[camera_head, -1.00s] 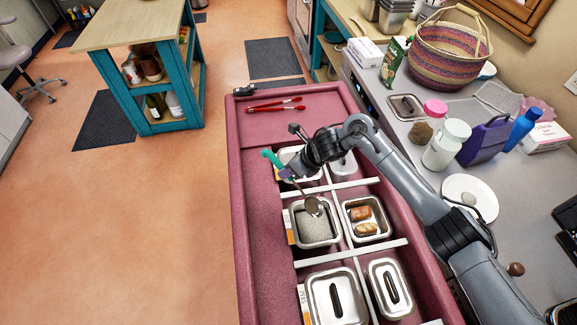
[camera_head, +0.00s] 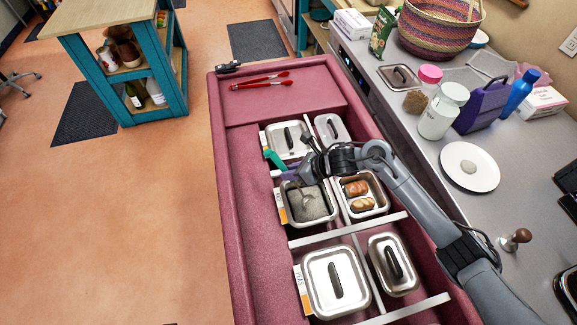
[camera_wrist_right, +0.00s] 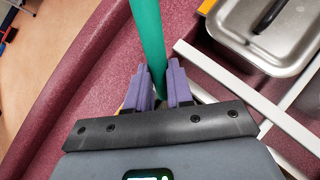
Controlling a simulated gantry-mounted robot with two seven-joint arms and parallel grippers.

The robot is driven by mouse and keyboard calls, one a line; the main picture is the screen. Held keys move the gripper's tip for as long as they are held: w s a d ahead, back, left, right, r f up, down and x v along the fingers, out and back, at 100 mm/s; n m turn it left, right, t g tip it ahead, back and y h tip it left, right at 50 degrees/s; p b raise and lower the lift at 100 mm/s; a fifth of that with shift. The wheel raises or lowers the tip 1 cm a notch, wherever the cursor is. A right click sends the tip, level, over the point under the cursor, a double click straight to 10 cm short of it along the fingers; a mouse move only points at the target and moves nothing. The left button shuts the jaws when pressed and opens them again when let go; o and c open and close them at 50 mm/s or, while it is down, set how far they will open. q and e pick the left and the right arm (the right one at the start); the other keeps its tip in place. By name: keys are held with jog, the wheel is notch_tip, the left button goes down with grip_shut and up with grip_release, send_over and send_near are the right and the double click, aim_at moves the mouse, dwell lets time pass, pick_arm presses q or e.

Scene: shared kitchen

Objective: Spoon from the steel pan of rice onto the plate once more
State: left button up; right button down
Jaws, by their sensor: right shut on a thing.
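My right gripper (camera_head: 291,173) is shut on the teal handle of a spoon (camera_head: 275,160), over the near edge of a lidded pan and the rice pan. In the right wrist view the handle (camera_wrist_right: 149,35) stands between the purple fingers (camera_wrist_right: 158,88). The steel pan of rice (camera_head: 333,216) sits in the cart, just below the gripper. The spoon's bowl seems to be down in the grey-white rice (camera_head: 312,208); its edge is hard to make out. The white plate (camera_head: 487,181) lies on the counter at right with a small pale mound (camera_head: 468,166) on it. My left gripper is out of view.
A pan of browned food (camera_head: 357,190) stands right of the rice. Lidded pans (camera_head: 337,282) stand around them, split by white bars. Red tongs (camera_head: 262,82) lie at the cart's far end. A white jar (camera_head: 437,118) and purple carrier stand behind the plate.

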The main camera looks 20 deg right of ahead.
aim_at(270, 152)
jog(key=shift+s+d+f+b, duration=0.1)
jog(key=shift+s+f+b, duration=0.1)
jog(key=shift+f, duration=0.4)
jog(key=shift+s+d+f+b, duration=0.1)
jog(key=shift+f+b, duration=0.1)
jog(key=shift+f, duration=0.4)
jog(key=w+r+g+p, duration=0.1)
jog(key=r+p, duration=0.1)
jog(key=r, duration=0.1)
jog(key=w+a+r+h+p, duration=0.1)
jog(key=r+p, duration=0.1)
jog(key=p, duration=0.1)
jog(key=w+a+r+g+h+p, duration=0.1)
jog(key=r+p, duration=0.1)
jog(key=r, duration=0.1)
jog(key=shift+a+r+g+p, duration=0.15)
jog(key=shift+r+g+p, duration=0.15)
jog(key=shift+p, duration=0.05)
jog(key=shift+w+a+r+g+h+p, duration=0.2)
jog(key=shift+w+r+p, duration=0.1)
jog(key=shift+r, duration=0.2)
jog(key=shift+w+a+r+g+h+p, duration=0.15)
jog(key=shift+w+r+g+h, duration=0.1)
jog(key=shift+r, duration=0.25)
jog(key=shift+w+a+r, duration=0.2)
jog(key=shift+w+r, duration=0.05)
jog(key=shift+r, duration=0.3)
jog(key=shift+r+g+h, duration=0.15)
jog(key=shift+g+h, duration=0.1)
jog(key=shift+m, duration=0.3)
